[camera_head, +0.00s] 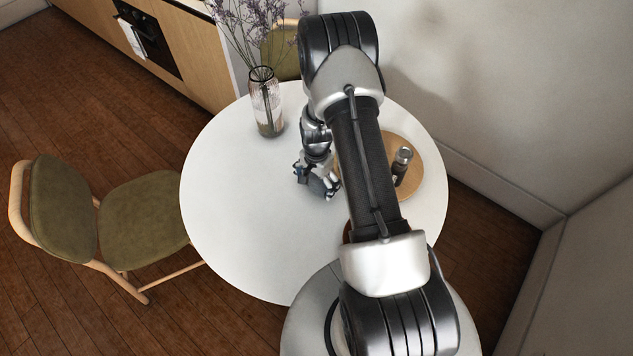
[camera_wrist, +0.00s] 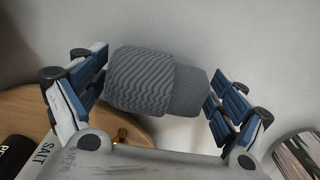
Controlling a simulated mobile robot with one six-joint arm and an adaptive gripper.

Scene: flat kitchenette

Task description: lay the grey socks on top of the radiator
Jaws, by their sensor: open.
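The grey socks (camera_wrist: 142,82) are a ribbed, rolled bundle in the middle of the wrist view. My gripper (camera_wrist: 158,84) is open, with its blue-padded fingers on either side of the bundle. The left fingers are close to or touching its left end, and the right fingers are by its right end; I cannot tell whether they touch. In the head view my gripper (camera_head: 318,178) is low over the white table, and the socks are mostly hidden by the fingers there. The radiator is not in view.
The round white table (camera_head: 235,205) carries a glass vase of purple stems (camera_head: 267,105) and a round wooden tray (camera_head: 408,192) with a shaker (camera_head: 402,162). An olive chair (camera_head: 140,220) stands left. The table's left part is clear. A wall (camera_head: 480,80) is close behind.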

